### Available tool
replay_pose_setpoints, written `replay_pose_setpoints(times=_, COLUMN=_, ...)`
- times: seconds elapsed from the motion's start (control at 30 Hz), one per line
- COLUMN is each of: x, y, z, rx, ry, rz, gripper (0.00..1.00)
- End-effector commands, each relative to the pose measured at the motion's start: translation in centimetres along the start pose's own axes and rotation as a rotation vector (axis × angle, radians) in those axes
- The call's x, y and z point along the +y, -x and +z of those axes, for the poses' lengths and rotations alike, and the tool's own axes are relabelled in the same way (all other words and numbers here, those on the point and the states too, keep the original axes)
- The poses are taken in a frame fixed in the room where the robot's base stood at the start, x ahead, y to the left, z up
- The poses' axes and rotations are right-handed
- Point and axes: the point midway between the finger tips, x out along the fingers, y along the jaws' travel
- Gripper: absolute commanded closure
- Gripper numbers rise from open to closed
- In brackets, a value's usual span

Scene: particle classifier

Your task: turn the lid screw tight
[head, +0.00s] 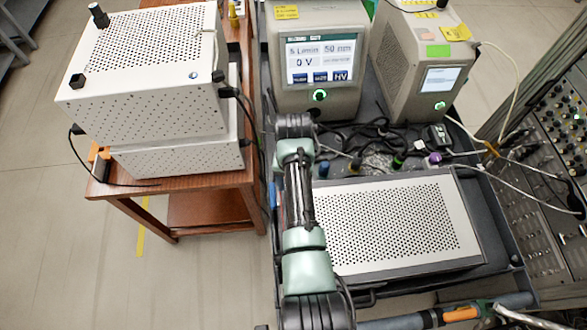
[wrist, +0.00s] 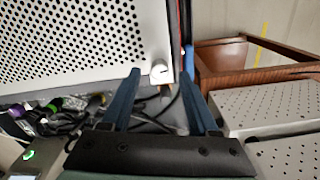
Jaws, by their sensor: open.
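The lid screw (wrist: 159,72) is a small white round knob at the corner of a perforated white lid (wrist: 70,35), seen in the wrist view. My gripper (wrist: 161,75) has two blue fingers spread apart, one on each side of the screw in the picture. A gap shows between the screw and each finger, and how far beyond the tips it lies is hard to tell. In the head view the perforated lid (head: 400,225) lies on the cart, and my arm covers its left edge. The screw and my fingertips are hidden there.
Cables and coloured connectors (head: 380,150) crowd the cart behind the lid. Two display instruments (head: 320,75) (head: 425,70) stand at the back. A wooden table (head: 185,195) with stacked perforated white boxes (head: 150,65) stands close on the left. A rack (head: 540,170) is on the right.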

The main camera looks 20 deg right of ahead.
Motion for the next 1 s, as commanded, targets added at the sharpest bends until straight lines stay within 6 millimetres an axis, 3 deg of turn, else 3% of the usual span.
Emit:
replay_pose_setpoints(times=0.3, x=0.0, y=6.6, z=-0.1, rx=0.006, ry=0.000, rz=-0.001, gripper=0.39)
replay_pose_setpoints(times=0.5, x=0.0, y=9.9, z=-0.1, rx=0.003, ry=-0.001, rz=0.000, gripper=0.39)
replay_pose_setpoints(times=0.7, x=0.0, y=11.1, z=0.0, rx=0.000, ry=-0.001, rz=0.000, gripper=0.39)
replay_pose_setpoints(times=1.0, x=0.0, y=11.2, z=0.0, rx=-0.001, ry=0.000, rz=0.000, gripper=0.39)
